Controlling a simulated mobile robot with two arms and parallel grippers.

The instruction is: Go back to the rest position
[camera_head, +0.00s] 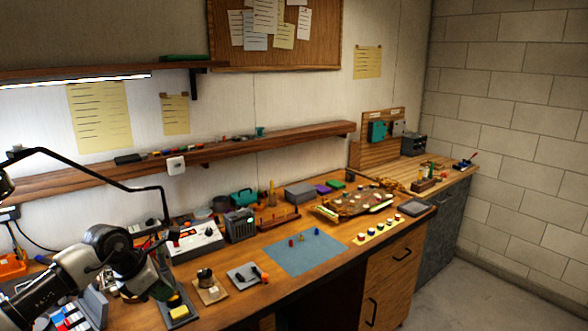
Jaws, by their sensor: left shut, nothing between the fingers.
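My left arm comes in from the lower left over the workbench (232,292). My left gripper (162,288) is at the left part of the bench, shut with nothing held. It points down beside a dark pad with a yellow block (179,312). The fingertips are small and dark, so their exact height above the bench is hard to tell. My right gripper is not in view.
A blue mat (300,262) with a few small coloured pieces lies mid-bench. A white control box (194,241) stands behind my gripper, with a black lamp arm (100,172) above. Grey floor (480,295) is clear.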

